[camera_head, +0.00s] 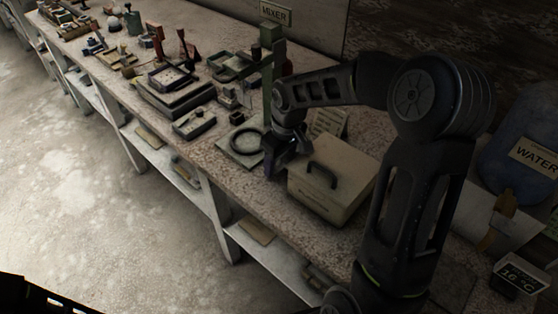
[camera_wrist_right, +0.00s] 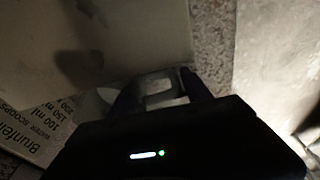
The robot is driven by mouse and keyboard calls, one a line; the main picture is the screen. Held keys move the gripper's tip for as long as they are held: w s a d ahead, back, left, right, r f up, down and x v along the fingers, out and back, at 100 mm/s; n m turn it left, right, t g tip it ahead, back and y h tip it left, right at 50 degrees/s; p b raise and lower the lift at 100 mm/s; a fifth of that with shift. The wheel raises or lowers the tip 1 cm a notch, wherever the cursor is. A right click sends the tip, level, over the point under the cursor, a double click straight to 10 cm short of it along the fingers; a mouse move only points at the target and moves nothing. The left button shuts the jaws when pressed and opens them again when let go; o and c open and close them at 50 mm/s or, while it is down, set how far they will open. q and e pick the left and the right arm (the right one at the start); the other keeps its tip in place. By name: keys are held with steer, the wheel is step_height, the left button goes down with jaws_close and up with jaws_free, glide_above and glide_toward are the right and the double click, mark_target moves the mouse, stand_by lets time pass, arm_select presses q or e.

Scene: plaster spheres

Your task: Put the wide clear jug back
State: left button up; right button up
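My right gripper (camera_head: 284,160) is low over the bench, beside the front-left side of a pale box. In the right wrist view its two dark fingers (camera_wrist_right: 165,92) stand apart. A pale, partly see-through squarish shape (camera_wrist_right: 160,88) shows between them; it may be part of the clear jug, but it is too dark to be sure or to tell whether the fingers touch it. No jug can be made out clearly in the head view, where the gripper covers that spot. My left gripper is not in view.
The pale box (camera_head: 325,185) with a dark handle stands right of the gripper. A printed scoop card (camera_wrist_right: 35,125) lies near it. A ring on a plate (camera_head: 246,141) is to the left, beside the green mixer post (camera_head: 270,65). The bench's front edge is close.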

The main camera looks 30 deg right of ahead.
steer(key=shift+o, duration=1.3)
steer(key=shift+r, duration=0.5)
step_height(320, 180, up, 11)
steer(key=s, duration=0.1)
steer(key=shift+s+d, duration=0.25)
steer(key=shift+s, duration=0.1)
steer(key=shift+c, duration=0.4)
stand_by(0.7)
